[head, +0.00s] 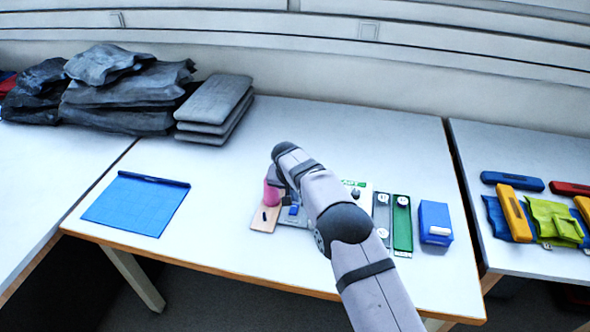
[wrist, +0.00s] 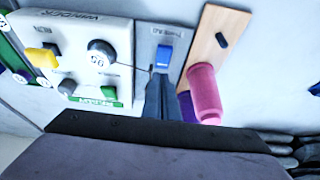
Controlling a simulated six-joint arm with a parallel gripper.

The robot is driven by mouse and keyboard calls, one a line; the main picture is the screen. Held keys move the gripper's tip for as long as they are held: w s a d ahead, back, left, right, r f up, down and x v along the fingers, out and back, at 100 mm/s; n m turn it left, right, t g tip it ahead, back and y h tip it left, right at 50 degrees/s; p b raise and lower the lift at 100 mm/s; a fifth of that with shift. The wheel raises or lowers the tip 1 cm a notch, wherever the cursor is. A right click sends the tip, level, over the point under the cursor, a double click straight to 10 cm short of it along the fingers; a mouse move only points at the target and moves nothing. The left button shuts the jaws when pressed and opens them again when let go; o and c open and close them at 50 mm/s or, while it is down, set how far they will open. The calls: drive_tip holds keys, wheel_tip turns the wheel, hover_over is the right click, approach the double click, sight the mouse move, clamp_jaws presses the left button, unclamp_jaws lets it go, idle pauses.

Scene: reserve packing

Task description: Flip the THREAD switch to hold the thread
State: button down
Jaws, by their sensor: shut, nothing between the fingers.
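The blue switch (wrist: 164,57) sits on a narrow grey panel (wrist: 148,42), under a small label that seems to read THREAD. It also shows as a small blue block in the head view (head: 293,211). My gripper (wrist: 161,80) is shut and empty, its fingertips close by the blue switch, at its lower edge in the wrist view. I cannot tell whether they touch it. A thin dark thread end shows by the fingertips. In the head view my arm hides most of the gripper and part of the panels.
Left of the grey panel in the wrist view is the white WINDER panel (wrist: 62,25) with a yellow switch (wrist: 42,58), a round dial (wrist: 101,53) and a green switch (wrist: 108,93). Right is a wooden board (wrist: 220,22) with a pink spool (wrist: 204,92). A blue box (head: 435,222) stands farther right.

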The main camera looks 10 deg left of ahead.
sight(297, 207)
wheel_tip(297, 207, up, 11)
drive_tip(key=b, duration=0.1)
drive_tip(key=shift+w, duration=0.35)
idle(0.3)
drive_tip(key=s+d+r+g, duration=0.1)
drive_tip(key=s+d, duration=0.6)
drive_tip(key=d, duration=0.4)
drive_tip(key=s+d+g, duration=0.1)
drive_tip(key=s+d, duration=0.5)
drive_tip(key=d, duration=0.5)
drive_tip(key=s+d+f, duration=0.1)
drive_tip(key=s+d, duration=0.2)
drive_tip(key=s, duration=0.5)
drive_tip(key=s+d+f+g, duration=0.1)
drive_tip(key=s+d+f, duration=0.1)
drive_tip(key=s, duration=0.6)
drive_tip(key=s+d+f+g, duration=0.1)
drive_tip(key=s+d, duration=0.3)
drive_tip(key=s, duration=0.4)
drive_tip(key=shift+s+f, duration=0.25)
drive_tip(key=shift+f, duration=0.5)
